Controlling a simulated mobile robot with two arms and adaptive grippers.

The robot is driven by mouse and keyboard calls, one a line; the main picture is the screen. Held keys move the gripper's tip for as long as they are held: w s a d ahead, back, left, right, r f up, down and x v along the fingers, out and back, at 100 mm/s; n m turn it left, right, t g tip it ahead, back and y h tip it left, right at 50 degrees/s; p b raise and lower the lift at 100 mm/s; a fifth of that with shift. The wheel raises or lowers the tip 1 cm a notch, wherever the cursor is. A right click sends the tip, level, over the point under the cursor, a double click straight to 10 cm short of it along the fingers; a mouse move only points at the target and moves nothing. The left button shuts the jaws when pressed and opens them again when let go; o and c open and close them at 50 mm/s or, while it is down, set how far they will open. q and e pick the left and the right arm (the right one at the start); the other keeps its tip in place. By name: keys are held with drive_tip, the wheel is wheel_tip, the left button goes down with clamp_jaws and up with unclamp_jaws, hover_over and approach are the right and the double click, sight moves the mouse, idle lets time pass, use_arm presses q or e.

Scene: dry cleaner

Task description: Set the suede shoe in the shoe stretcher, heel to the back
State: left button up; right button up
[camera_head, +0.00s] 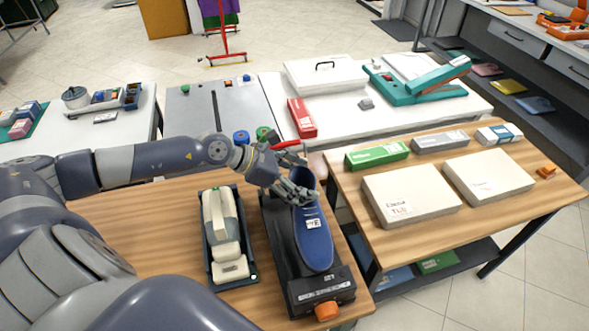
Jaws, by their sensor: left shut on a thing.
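The blue suede shoe (316,250) is over the black shoe stretcher (281,262), with its toe toward me and its open heel end toward the back. A small white label is on its upper. My left gripper (298,193) is shut on the shoe near its opening, and its fingers cover part of the upper. The stretcher has an orange knob (327,311) at its front end. I cannot tell whether the sole touches the stretcher, since the shoe hides most of its top. My right gripper is not in view.
A dark tray (252,277) with a cream shoe form (221,220) stands just left of the stretcher. White boxes (411,194) and smaller cartons lie on the right table. A red box (301,118) and a teal press (412,92) are behind.

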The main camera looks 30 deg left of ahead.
sight(292, 178)
use_arm(q)
drive_tip(key=a, duration=0.3)
drive_tip(key=shift+w+a+f+n, duration=0.3)
drive_tip(key=shift+w+a+f, duration=0.05)
drive_tip(key=shift+f, duration=0.05)
drive_tip(key=shift+a+f+t+y, duration=0.15)
drive_tip(key=shift+t+y, duration=0.15)
drive_tip(key=shift+w+d+f+b, duration=0.15)
drive_tip(key=shift+d+f+b, duration=0.1)
drive_tip(key=shift+f+b, duration=0.8)
drive_tip(key=shift+f, duration=0.35)
wheel_tip(292, 178, down, 4)
drive_tip(key=b, duration=0.2)
drive_tip(key=shift+r+b, duration=0.25)
drive_tip(key=shift+b, duration=0.15)
drive_tip(key=shift+f+b, duration=0.55)
drive_tip(key=shift+f, duration=0.35)
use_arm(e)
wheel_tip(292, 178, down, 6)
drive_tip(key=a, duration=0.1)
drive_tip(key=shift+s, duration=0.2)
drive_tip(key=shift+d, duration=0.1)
